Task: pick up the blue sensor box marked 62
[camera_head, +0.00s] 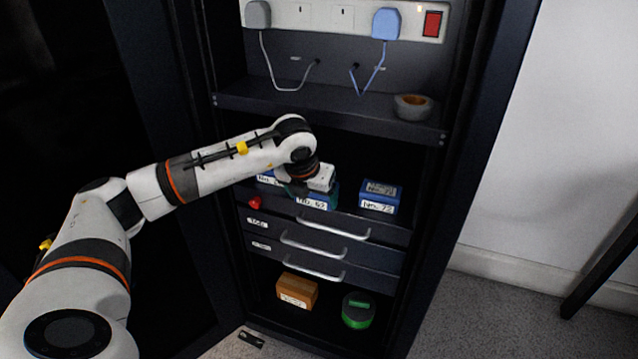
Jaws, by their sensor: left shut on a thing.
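The blue sensor box marked 62 (314,203) is on the cabinet's middle shelf, its white label facing out and its top partly hidden by my gripper. My left gripper (310,189) reaches in from the left and is shut on this box. I cannot tell whether the box is lifted off the shelf. Another blue box marked 72 (380,196) stands to the right, apart from the gripper. A third box with a white label (267,180) is to the left, partly hidden by my arm. My right gripper is not in view.
A red knob-like object (255,202) sits at the shelf's left front. Drawers with silver handles (313,242) are below, then a brown box (297,290) and a green round item (358,310). Above are a tape roll (413,107) and a power strip (340,17). Cabinet sides bound the reach.

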